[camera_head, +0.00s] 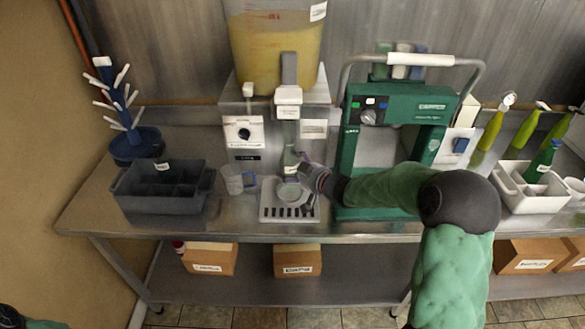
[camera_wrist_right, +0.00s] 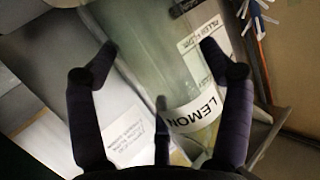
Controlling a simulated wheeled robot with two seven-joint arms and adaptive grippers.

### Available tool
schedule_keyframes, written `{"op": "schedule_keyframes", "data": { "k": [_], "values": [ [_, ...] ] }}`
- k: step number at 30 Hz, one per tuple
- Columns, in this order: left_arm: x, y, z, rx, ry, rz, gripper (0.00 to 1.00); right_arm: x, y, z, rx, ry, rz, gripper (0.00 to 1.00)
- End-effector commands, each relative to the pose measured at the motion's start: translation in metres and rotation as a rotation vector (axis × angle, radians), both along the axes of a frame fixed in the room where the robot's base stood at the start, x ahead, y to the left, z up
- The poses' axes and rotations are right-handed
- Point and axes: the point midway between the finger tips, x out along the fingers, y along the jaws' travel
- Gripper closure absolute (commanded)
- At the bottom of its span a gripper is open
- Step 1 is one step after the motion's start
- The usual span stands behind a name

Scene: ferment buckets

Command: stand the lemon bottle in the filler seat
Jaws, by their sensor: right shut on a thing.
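The lemon bottle (camera_head: 289,150) is clear glass with a white label and stands roughly upright under the filler nozzle (camera_head: 288,97). Its LEMON label (camera_wrist_right: 197,112) shows in the right wrist view. The filler seat (camera_head: 289,192) is a round pale disc above the slotted drip tray, just below the bottle. I cannot tell whether the bottle's base touches it. My right gripper (camera_head: 312,174) comes in from the right and is shut on the bottle; its fingers (camera_wrist_right: 159,47) lie on either side of the glass. My left gripper is out of view; only a bit of green arm shows lower left.
A clear jug (camera_head: 238,180) and a dark divided crate (camera_head: 160,188) stand left of the filler. The green capping machine (camera_head: 349,150) stands close on the right. A white crate (camera_head: 530,193) with a green bottle is at far right. A blue drying rack (camera_head: 128,120) is back left.

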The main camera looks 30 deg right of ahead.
Motion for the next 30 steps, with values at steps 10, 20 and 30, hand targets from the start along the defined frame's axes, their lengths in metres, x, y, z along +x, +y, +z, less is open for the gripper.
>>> {"op": "schedule_keyframes", "data": {
  "k": [10, 20, 30],
  "values": [
    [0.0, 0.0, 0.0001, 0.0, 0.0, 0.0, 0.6, -0.0009, -0.0003, -0.001, 0.0, -0.002, 0.0, 0.62],
    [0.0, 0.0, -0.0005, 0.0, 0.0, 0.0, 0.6, -0.0007, -0.0005, -0.0041, 0.001, -0.002, -0.001, 0.62],
    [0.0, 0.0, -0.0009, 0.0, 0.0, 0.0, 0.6, -0.0006, -0.0007, -0.0062, 0.001, -0.002, -0.001, 0.62]
  ]
}}
